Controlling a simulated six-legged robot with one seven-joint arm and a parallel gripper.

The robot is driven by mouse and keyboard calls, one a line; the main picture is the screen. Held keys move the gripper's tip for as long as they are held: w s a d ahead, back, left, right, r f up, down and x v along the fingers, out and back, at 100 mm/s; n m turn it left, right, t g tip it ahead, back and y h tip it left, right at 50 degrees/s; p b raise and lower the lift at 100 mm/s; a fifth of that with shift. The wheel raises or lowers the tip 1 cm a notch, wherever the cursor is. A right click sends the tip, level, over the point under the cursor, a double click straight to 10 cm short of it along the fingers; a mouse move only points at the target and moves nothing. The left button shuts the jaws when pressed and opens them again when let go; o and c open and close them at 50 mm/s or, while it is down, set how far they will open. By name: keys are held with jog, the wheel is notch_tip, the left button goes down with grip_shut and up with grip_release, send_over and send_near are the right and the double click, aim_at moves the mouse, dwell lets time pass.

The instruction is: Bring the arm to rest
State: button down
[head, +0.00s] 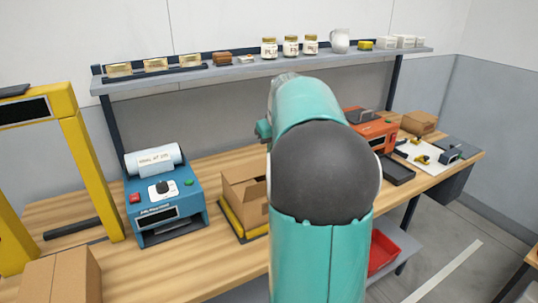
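My teal arm with its dark grey joint rises through the middle of the head view, large and close to the camera.
A blue machine (165,205), an open cardboard box (245,190) and an orange machine (375,128) stand on the bench. A yellow frame (92,165) stands at left. A shelf (230,72) with jars runs behind. Floor (430,240) is open at right.

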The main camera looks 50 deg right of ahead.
jog(key=s+r, duration=0.1)
jog(key=s+a+r, duration=0.1)
jog(key=s+r, duration=0.1)
jog(key=shift+s+r, duration=0.1)
jog(key=shift+r, duration=0.05)
jog(key=shift+a, duration=0.15)
